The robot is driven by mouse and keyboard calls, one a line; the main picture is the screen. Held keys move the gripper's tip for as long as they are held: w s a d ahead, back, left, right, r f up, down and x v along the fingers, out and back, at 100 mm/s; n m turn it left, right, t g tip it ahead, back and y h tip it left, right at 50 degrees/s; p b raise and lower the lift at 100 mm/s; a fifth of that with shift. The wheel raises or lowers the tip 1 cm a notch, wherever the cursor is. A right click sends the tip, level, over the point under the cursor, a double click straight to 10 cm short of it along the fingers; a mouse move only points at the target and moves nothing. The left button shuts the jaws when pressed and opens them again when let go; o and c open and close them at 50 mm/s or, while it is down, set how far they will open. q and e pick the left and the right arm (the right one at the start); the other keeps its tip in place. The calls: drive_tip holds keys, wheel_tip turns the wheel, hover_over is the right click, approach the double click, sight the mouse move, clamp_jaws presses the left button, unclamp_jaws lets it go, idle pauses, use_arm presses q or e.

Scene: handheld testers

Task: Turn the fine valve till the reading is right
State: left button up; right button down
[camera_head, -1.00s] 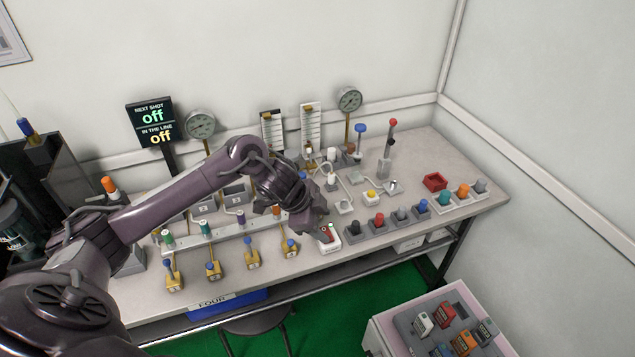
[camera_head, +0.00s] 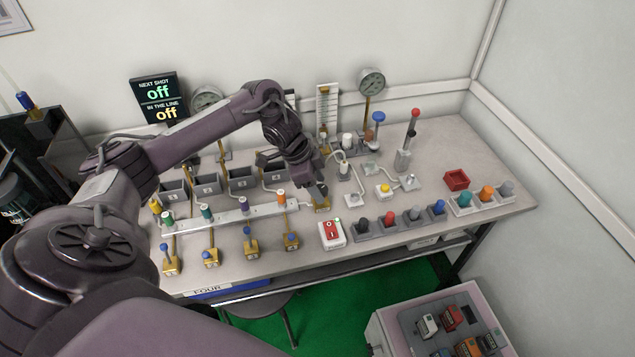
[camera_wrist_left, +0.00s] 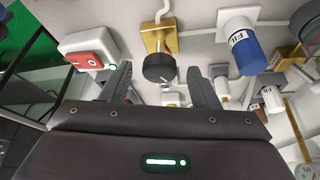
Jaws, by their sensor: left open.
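A brass valve with a round black knob (camera_wrist_left: 158,68) shows in the left wrist view, ahead of and between my left gripper's fingers. No lettering on it is readable, so I cannot tell whether it is the fine valve. In the head view its brass block (camera_head: 322,204) is mostly covered by my left gripper (camera_head: 314,188). In the left wrist view the left gripper (camera_wrist_left: 157,80) is open and empty, its fingers apart on either side of the knob. A round dial (camera_head: 371,82) stands at the back; its reading is too small to tell. My right gripper is out of view.
A red rocker switch (camera_head: 331,233) stands just in front of the left gripper. A blue-capped cylinder (camera_wrist_left: 248,52) is right of the knob in the wrist view. A display (camera_head: 159,101) reads "off" twice. A scale panel (camera_head: 327,105) stands behind. Several levers line the left front.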

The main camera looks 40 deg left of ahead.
use_arm(q)
drive_tip(key=c, duration=1)
drive_tip(key=shift+o, duration=0.2)
drive_tip(key=m, duration=0.1)
drive_tip(key=m+g, duration=0.1)
drive_tip(key=shift+w+m+h+b, duration=0.2)
drive_tip(key=shift+m+h+b, duration=0.1)
drive_tip(key=shift+a+m+g, duration=0.1)
drive_tip(key=shift+m+g, duration=0.3)
drive_tip(key=shift+m, duration=0.6)
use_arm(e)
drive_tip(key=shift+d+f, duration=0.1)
use_arm(q)
drive_tip(key=o, duration=1)
drive_tip(key=shift+c, duration=0.2)
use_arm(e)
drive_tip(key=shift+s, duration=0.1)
